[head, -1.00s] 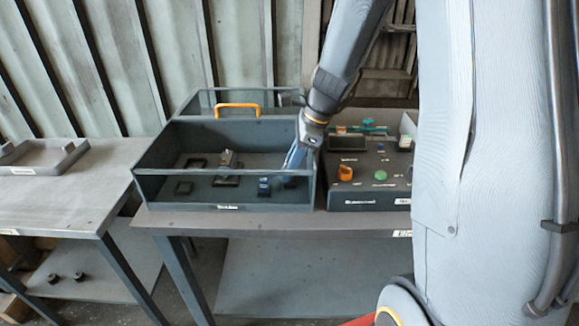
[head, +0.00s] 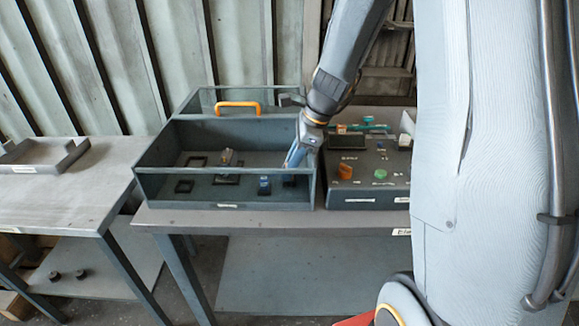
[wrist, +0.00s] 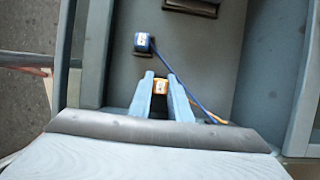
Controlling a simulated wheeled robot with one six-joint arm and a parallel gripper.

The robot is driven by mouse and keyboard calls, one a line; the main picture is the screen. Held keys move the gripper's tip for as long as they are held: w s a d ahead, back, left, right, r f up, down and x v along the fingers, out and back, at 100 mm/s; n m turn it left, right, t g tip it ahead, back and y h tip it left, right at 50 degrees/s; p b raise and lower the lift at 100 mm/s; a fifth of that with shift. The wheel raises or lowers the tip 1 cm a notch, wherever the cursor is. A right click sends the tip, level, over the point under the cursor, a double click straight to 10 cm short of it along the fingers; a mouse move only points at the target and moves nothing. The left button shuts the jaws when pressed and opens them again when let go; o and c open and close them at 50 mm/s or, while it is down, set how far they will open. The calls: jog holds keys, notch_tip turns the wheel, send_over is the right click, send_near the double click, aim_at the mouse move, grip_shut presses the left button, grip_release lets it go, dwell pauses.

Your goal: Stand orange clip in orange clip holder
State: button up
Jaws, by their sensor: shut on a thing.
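My gripper (wrist: 160,90) has its two pale blue fingers shut on the orange clip (wrist: 161,86), whose orange top with a white label shows between them in the wrist view. An orange cable (wrist: 215,118) shows to the right of the fingers. A dark patch lies below the clip between the fingers; I cannot tell whether it is the clip holder or how deep the clip sits. In the head view my gripper (head: 296,154) reaches down inside the right end of the grey open box (head: 225,199), and hides the clip there.
A blue clip (wrist: 142,41) stands close by, with a blue cable (wrist: 185,80) running past my right finger. The box walls and front rail are near my gripper. A control panel (head: 368,190) with knobs stands right of the box. An orange handle (head: 238,104) is behind.

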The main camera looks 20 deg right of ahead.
jog(key=shift+f, duration=0.3)
jog(key=o, duration=0.9)
jog(key=w+b+v, duration=0.1)
jog(key=v, duration=0.6)
jog(key=shift+s+r, duration=0.35)
jog(key=shift+s, duration=0.2)
jog(key=shift+d, duration=0.15)
